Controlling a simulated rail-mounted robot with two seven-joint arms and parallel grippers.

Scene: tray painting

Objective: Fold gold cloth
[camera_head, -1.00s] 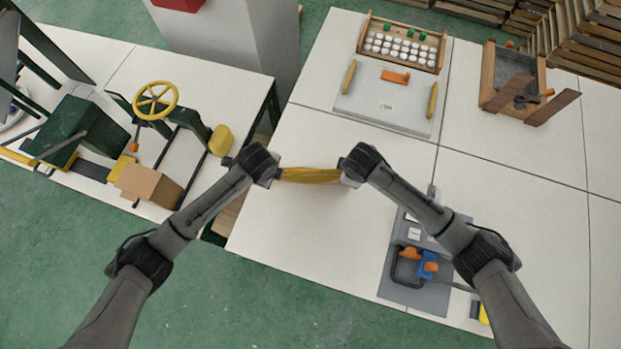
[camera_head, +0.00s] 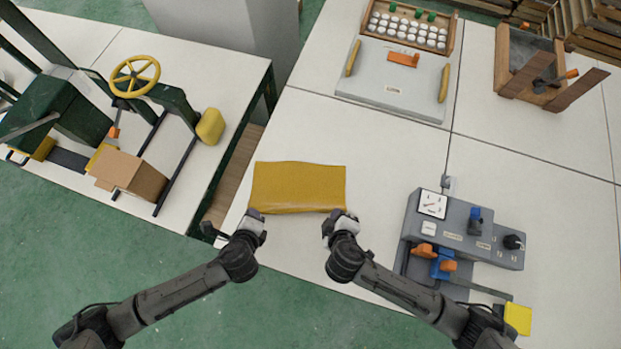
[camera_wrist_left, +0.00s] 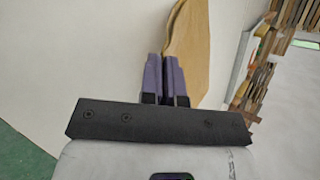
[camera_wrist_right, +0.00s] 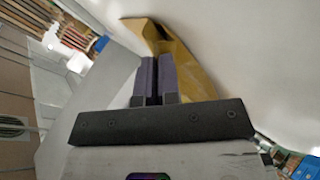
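The gold cloth (camera_head: 298,187) shows in the head view as a wide rectangle over the white table, slightly rumpled along its near edge. My left gripper (camera_head: 254,217) is at its near left corner, and my right gripper (camera_head: 338,219) is at its near right corner. In the left wrist view the fingers (camera_wrist_left: 165,80) are close together with the cloth (camera_wrist_left: 188,45) at their tips. In the right wrist view the fingers (camera_wrist_right: 155,80) are also close together, with the cloth (camera_wrist_right: 185,65) running from them. The pinched corners themselves are hidden.
A grey panel with handles (camera_head: 395,90) and a rack of white jars (camera_head: 408,30) stand behind the cloth. A grey control box (camera_head: 465,230) is to the right. A table with a yellow handwheel (camera_head: 135,75) is to the left. White tabletop between cloth and panel is clear.

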